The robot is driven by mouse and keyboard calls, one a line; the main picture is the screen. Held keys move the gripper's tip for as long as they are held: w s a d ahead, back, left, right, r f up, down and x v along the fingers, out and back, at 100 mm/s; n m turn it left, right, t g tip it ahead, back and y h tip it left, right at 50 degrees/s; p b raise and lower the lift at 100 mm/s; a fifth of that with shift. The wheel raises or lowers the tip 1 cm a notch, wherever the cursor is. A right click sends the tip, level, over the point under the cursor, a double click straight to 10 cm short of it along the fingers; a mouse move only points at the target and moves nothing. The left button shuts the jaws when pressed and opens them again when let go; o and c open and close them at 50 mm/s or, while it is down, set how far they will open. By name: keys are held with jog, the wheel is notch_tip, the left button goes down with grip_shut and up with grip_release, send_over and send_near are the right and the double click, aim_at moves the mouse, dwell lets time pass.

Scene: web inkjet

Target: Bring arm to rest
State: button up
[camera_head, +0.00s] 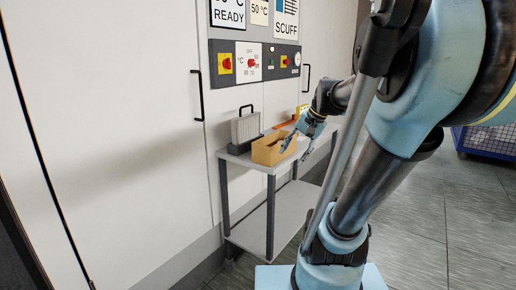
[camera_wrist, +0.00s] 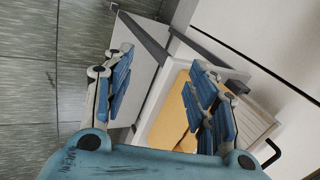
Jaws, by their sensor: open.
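My gripper (camera_head: 298,137) is at the end of my blue and black arm, just right of an open tan box (camera_head: 268,154) on a small grey table (camera_head: 258,168). In the wrist view my gripper (camera_wrist: 160,100) has its two blue-padded fingers spread wide, with nothing held between them. The tan box also shows in the wrist view (camera_wrist: 172,118), partly hidden behind the right finger. I cannot tell in the head view whether a finger touches the box.
A grey ribbed unit with a black handle (camera_head: 245,129) stands on the table behind the box. A wall panel with switches (camera_head: 254,61) is above, on white cabinet doors with black handles. A blue wire cage (camera_head: 487,139) stands far right.

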jog(key=s+d+f+n+h, duration=0.2)
jog(key=s+d+f+n, duration=0.1)
jog(key=s+f, duration=0.4)
jog(key=s+d+f+n+h, duration=0.2)
jog(key=s+d+f, duration=0.1)
jog(key=s+f, duration=0.4)
jog(key=shift+s+f+n+g, duration=0.3)
jog(key=shift+s+f+n, duration=0.1)
jog(key=shift+f, duration=0.2)
jog(key=shift+w, duration=0.15)
jog(key=shift+w+f, duration=0.2)
jog(key=shift+w, duration=0.15)
